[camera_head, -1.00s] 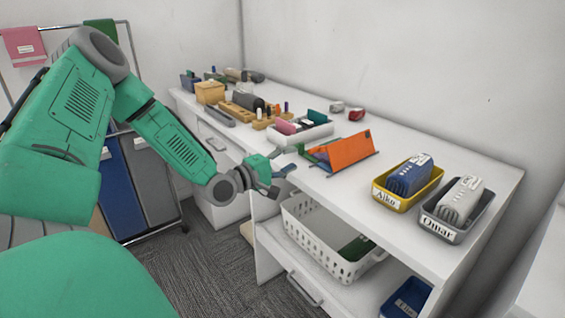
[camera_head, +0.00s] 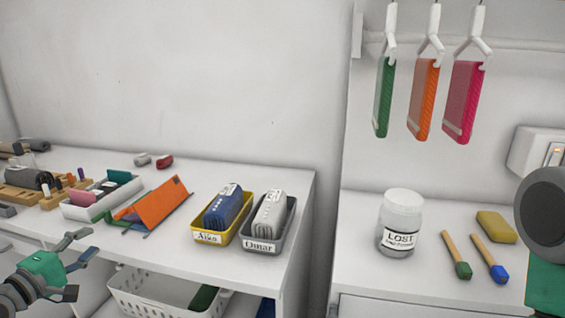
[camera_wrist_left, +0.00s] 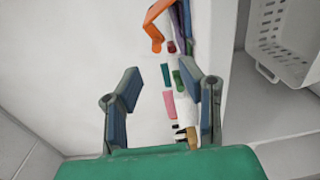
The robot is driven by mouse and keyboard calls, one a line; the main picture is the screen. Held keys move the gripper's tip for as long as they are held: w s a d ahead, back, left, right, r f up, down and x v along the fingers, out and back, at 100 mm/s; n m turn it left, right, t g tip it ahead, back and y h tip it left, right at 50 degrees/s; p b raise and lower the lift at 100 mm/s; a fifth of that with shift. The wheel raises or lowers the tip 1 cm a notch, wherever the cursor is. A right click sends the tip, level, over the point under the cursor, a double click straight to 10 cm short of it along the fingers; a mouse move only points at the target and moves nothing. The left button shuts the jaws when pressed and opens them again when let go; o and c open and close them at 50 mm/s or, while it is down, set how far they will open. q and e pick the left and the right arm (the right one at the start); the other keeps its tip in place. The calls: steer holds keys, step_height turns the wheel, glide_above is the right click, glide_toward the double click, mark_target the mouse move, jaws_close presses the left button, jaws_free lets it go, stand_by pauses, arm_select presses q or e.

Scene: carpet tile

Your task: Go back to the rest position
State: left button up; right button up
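My left gripper (camera_head: 82,262) is at the lower left of the head view, in front of the long white desk's front edge. In the left wrist view my left gripper (camera_wrist_left: 160,82) has its two fingers spread apart, with nothing held between them. The desk top and its small items show beyond the fingers. Part of my right arm shows at the right edge of the head view, but its gripper is out of the picture.
The long desk (camera_head: 150,253) holds an orange stand (camera_head: 155,205), a yellow tray (camera_head: 238,228) and a grey tray (camera_head: 285,235). A white basket (camera_head: 135,298) sits below. Right, a counter (camera_head: 360,225) holds a LOST jar (camera_head: 400,222) and two brushes. Phone-like cases hang above.

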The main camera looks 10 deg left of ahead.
arm_select(q)
steer(key=s+d+f+m+g, duration=0.3)
steer(key=d+f+m+g, duration=0.2)
steer(key=d+f, duration=0.25)
steer(key=s+d+f+m+g, duration=0.4)
steer(key=d+f, duration=0.3)
steer(key=f, duration=0.1)
steer(key=s+d+f+m+g, duration=0.2)
steer(key=s+d+f+m, duration=0.1)
steer(key=s, duration=0.4)
steer(key=s+d+f+m+g+y, duration=0.1)
steer(key=s+d+f+m+g, duration=0.1)
steer(key=s, duration=0.5)
steer(key=s+d+f+m+g, duration=0.3)
steer(key=s+f+g, duration=0.1)
steer(key=s, duration=0.4)
steer(key=shift+d+f+m+y, duration=0.3)
steer(key=shift+f+m, duration=0.1)
steer(key=shift+f, duration=0.35)
steer(key=shift+w, duration=0.2)
